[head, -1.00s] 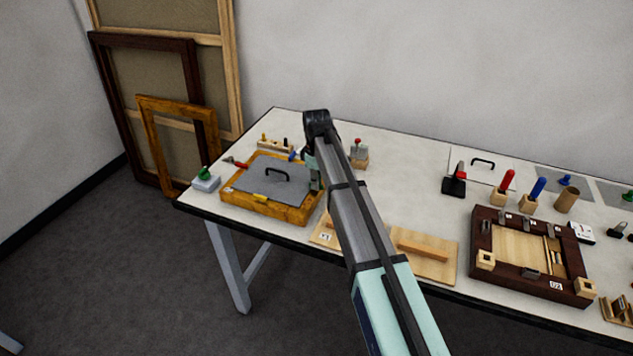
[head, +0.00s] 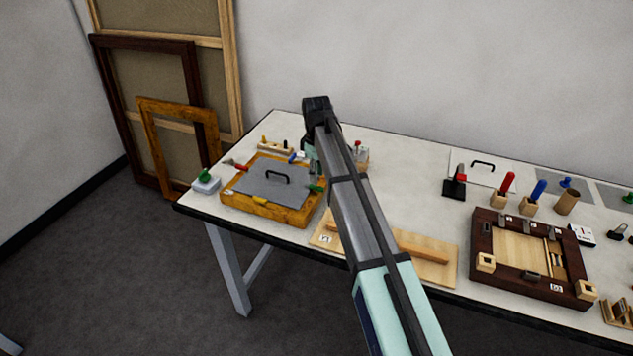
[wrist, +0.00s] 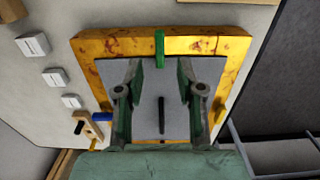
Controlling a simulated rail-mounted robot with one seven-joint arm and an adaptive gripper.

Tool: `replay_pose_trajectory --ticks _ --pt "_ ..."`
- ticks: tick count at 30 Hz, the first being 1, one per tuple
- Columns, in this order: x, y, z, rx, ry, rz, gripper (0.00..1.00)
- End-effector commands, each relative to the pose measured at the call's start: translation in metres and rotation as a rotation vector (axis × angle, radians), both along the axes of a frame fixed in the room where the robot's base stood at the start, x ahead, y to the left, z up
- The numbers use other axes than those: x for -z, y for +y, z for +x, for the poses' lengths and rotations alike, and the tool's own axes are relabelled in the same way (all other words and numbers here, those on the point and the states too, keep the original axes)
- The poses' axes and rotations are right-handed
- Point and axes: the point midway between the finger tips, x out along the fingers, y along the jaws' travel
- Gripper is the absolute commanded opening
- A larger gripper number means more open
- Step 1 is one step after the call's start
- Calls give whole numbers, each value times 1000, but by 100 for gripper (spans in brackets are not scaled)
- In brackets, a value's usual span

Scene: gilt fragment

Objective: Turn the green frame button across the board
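The gilt frame (head: 236,201) lies flat at the table's left end, with a grey board (head: 262,183) and black handle inside it. The green button (head: 316,189) is on its right rail. In the wrist view the green button (wrist: 159,50) points inward from the rail, its inner end over the board's edge. My gripper (wrist: 159,80) is open and empty above the board, its fingers on either side of the button's line and apart from it. A red button (head: 240,166), a blue button (head: 293,158) and a yellow button (head: 260,199) sit on the other rails.
A wooden panel (head: 430,262) and a dark frame (head: 485,258) lie to the right. The table's front edge is close to the gilt frame.

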Motion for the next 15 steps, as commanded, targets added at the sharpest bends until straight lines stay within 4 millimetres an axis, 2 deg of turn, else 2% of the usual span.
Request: replay_pose_trajectory --ticks 1,6,10,15 --pt "-12 0 1 0 -3 1 38" --pt "-43 0 1 -1 -1 1 38" --pt "-61 0 1 -1 -1 1 38" --pt "-72 0 0 -1 0 0 38"
